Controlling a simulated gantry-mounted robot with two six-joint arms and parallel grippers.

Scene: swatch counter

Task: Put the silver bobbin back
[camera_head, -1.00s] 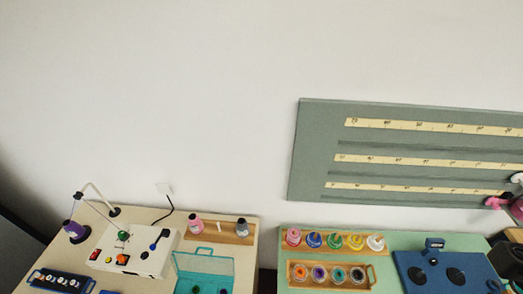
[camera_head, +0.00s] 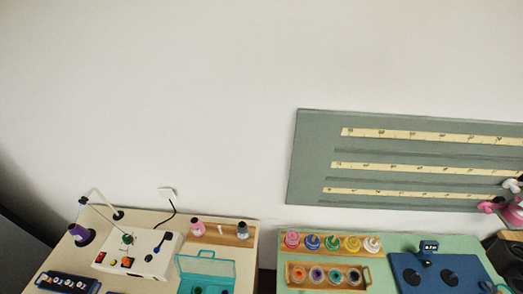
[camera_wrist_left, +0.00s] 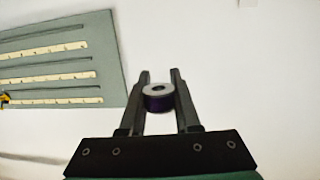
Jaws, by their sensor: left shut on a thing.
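My left gripper (camera_wrist_left: 158,92) shows in the left wrist view, shut on the silver bobbin (camera_wrist_left: 157,88). The bobbin has a silver-grey rim, a dark centre hole and a dark purple winding. It sits between the two fingertips in the air, with pale wall behind it. Neither gripper shows in the head view. A blue bobbin holder (camera_head: 46,281) with several bobbins in it lies at the lower left of the head view, partly cut off by the frame.
A white winder box (camera_head: 138,254) and a purple spool (camera_head: 78,231) stand on the cream counter. A teal case (camera_head: 206,267) is open beside them. Wooden racks of coloured jars (camera_head: 327,274) and a blue device (camera_head: 440,273) occupy the green counter. A grey ruled board (camera_head: 312,150) hangs above.

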